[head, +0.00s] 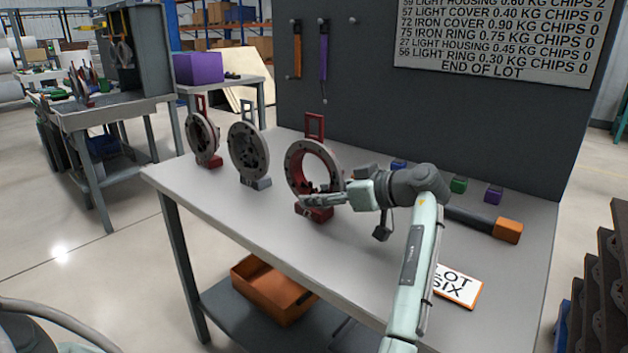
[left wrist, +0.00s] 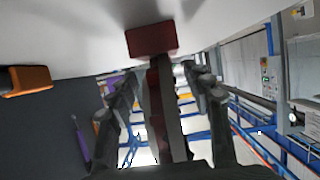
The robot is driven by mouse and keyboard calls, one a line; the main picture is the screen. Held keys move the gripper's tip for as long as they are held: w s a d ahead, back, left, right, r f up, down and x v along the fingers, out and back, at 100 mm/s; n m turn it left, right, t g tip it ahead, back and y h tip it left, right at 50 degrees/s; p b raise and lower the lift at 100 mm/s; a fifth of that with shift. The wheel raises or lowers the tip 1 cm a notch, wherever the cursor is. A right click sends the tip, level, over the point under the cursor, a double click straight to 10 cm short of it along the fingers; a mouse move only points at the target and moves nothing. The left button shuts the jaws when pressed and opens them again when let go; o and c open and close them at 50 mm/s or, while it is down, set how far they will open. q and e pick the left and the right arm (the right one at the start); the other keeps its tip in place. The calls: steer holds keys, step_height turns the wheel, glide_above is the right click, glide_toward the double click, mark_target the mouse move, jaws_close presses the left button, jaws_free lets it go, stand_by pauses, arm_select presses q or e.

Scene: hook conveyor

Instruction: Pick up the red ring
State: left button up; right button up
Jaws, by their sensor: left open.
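The red ring (head: 292,163) stands upright on a dark red base on the table, with a grey bolted face, a red inner wall and a red loop on top. My left gripper (head: 312,201) is open at the ring's lower part, just above its base, and hides some of it. In the left wrist view, whose picture is upside down, the red base (left wrist: 151,40) is at the top. The ring's dark red edge (left wrist: 156,112) runs between the open fingers (left wrist: 160,90). I cannot tell whether the fingers touch it. My right gripper is not in view.
Left of the ring stand a grey disc (head: 246,150) on a grey base and another disc (head: 201,138) on a red base. An orange-ended bar (head: 508,231) and small coloured blocks (head: 459,184) lie to the right. A dark panel (head: 400,110) closes the back.

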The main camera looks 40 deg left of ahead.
arm_select(q)
steer(key=shift+a+f, duration=0.2)
steer(key=shift+a, duration=0.2)
jaws_close()
steer(key=shift+w+r, duration=0.1)
steer(key=shift+r, duration=0.05)
